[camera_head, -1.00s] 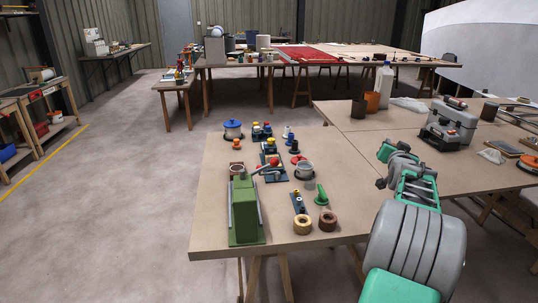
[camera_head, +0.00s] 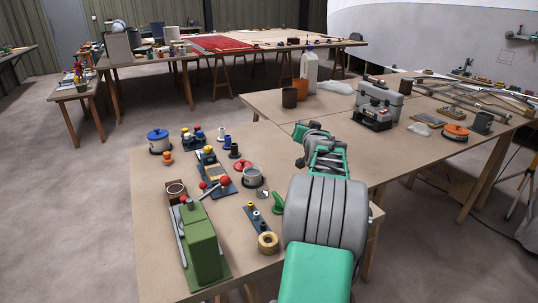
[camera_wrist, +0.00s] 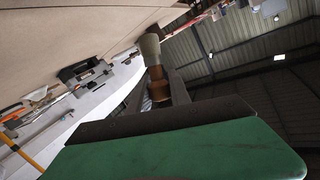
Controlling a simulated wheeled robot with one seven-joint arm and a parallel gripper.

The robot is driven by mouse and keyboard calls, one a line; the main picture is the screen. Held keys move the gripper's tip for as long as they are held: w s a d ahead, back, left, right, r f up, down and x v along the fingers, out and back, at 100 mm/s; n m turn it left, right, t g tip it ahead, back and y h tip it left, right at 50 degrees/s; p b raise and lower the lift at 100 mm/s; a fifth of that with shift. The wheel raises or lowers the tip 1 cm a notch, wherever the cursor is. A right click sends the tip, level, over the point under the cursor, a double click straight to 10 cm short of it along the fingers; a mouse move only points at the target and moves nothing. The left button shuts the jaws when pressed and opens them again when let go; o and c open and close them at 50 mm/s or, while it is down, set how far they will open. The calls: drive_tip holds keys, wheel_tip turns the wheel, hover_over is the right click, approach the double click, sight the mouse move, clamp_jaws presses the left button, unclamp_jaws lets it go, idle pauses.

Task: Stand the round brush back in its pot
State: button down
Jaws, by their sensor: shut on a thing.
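In the head view my arm reaches over the table, and the brush cannot be made out there. A dark brown pot (camera_head: 289,98) and an orange pot (camera_head: 301,87) stand side by side on the farther table, beyond my arm's end. I cannot tell which one is the brush's pot. The wrist view shows no pot clearly.
A white jug (camera_head: 310,68) stands behind the orange pot. A grey toolbox (camera_head: 379,99) is to their right, with an orange-lidded tin (camera_head: 455,133) beyond. The near table (camera_head: 160,215) holds a green machine (camera_head: 201,240), a blue-lidded pot (camera_head: 158,139) and several small parts.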

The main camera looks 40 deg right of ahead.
drive_tip(key=a+f+n+t+y+p, duration=0.1)
drive_tip(key=a+f+n+y+p, duration=0.2)
drive_tip(key=a, duration=0.8)
drive_tip(key=a+f+n+y+p, duration=0.15)
drive_tip(key=a+n+y, duration=0.3)
drive_tip(key=a, duration=0.55)
drive_tip(key=shift+n+h, duration=0.35)
drive_tip(key=shift+s+f+b, duration=0.1)
drive_tip(key=shift+f+b, duration=1.2)
drive_tip(key=shift+f, duration=1.25)
drive_tip(key=shift+a+b, duration=0.1)
drive_tip(key=shift+b, duration=0.5)
drive_tip(key=shift+f+b, duration=0.55)
drive_tip(key=shift+b, duration=0.05)
drive_tip(key=c, duration=1.5)
unclamp_jaws()
